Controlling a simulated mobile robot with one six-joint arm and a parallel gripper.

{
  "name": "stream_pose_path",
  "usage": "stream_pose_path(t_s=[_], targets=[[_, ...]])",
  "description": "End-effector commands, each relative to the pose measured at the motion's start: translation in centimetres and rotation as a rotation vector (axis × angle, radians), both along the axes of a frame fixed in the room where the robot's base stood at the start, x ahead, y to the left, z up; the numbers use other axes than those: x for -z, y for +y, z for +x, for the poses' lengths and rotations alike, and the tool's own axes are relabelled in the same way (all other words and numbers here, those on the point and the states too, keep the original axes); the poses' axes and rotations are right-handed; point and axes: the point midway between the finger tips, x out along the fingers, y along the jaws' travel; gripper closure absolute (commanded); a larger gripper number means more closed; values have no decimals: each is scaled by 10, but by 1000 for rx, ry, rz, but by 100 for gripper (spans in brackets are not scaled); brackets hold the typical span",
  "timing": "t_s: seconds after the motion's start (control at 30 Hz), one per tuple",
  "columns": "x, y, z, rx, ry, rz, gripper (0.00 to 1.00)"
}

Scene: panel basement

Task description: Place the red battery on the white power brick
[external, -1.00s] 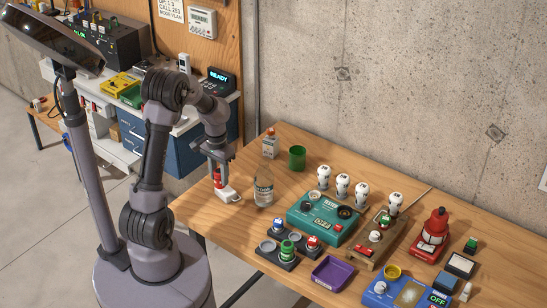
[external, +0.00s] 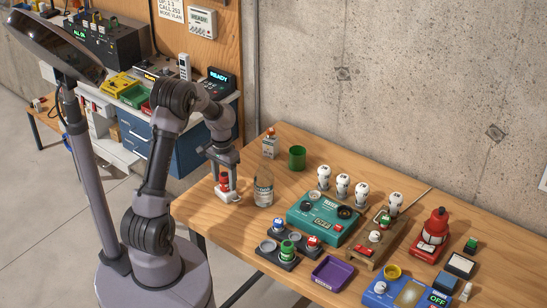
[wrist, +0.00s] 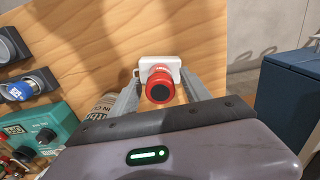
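The red battery (external: 224,182) stands upright at the white power brick (external: 232,197), near the left end of the wooden table. In the wrist view the battery's red end with a dark centre (wrist: 159,88) faces me, and the white brick (wrist: 160,62) shows behind it. The battery appears to rest on the brick; the contact itself is hidden. My gripper (external: 223,176) is around the battery from above. In the wrist view my gripper's fingers (wrist: 160,82) lie on either side of it, with a visible gap on both sides, so they look open.
A clear bottle (external: 263,187) stands just right of the brick, close to my gripper. The table's left edge is near.

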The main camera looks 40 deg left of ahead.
Motion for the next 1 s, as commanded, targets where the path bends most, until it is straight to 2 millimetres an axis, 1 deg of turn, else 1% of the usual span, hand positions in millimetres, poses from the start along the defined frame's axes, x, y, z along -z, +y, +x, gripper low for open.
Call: stream_pose_path(t_s=[0.17, 0.23, 0.27, 0.5, 0.6, 0.7, 0.87, 0.93, 0.97, 1.0], targets=[[-1, 0, 0, 0, 0, 0, 44], [-10, 0, 0, 0, -1, 0, 44], [-15, 0, 0, 1, -2, 1, 44], [-85, 0, 1, 1, -3, 1, 44], [-107, 0, 0, 0, -2, 0, 44], [-120, 0, 0, 1, -1, 1, 44], [-126, -1, -1, 3, -1, 2, 44], [-139, -6, -7, 19, -23, 15, 44], [-150, -11, -12, 34, -42, 26, 44], [-168, -19, -24, 62, -73, 47, 44]])
